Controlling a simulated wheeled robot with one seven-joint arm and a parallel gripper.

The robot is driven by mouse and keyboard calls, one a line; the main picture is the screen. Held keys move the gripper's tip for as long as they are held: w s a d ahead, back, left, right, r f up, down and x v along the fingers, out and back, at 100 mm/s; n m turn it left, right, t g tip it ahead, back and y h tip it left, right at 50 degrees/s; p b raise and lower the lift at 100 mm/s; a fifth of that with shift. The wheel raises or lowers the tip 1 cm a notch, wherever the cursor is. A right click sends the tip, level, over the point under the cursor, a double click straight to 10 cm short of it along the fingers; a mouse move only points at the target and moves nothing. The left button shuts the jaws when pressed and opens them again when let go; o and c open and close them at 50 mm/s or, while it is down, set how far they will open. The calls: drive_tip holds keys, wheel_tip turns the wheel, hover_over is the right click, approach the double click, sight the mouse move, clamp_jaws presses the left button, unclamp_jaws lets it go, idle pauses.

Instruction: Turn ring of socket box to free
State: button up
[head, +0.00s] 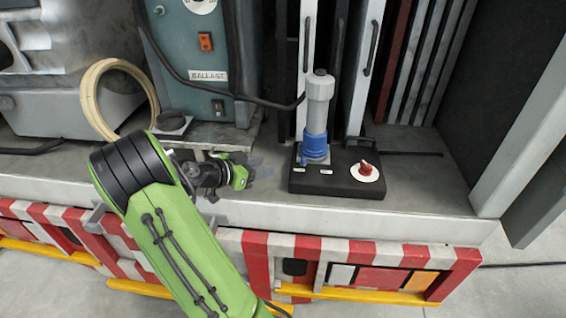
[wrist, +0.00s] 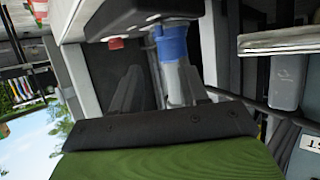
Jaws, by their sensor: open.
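The black socket box (head: 335,183) sits on the truck bed near its front edge. A grey plug (head: 319,98) stands upright in it, with a blue ring (head: 315,147) around its lower part. A red knob on a white disc (head: 366,170) is at the box's right. My gripper (head: 262,166) is open, left of the box and apart from it. The wrist view is turned over: the socket box (wrist: 125,14) is at the top, with the blue ring (wrist: 172,43) and plug (wrist: 178,84) beyond my gripper (wrist: 160,76). One finger partly overlaps the plug there.
A ballast unit (head: 205,65) stands behind my gripper, with a black cable running from it to the plug. A coiled hose (head: 90,100) lies at the left. Upright panels (head: 365,60) stand close behind the box. The bed right of the box is clear.

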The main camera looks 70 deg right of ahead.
sight(297, 170)
drive_tip(key=x, duration=1.5)
drive_tip(key=shift+a+b, duration=0.15)
drive_tip(key=shift+b, duration=0.15)
clamp_jaws()
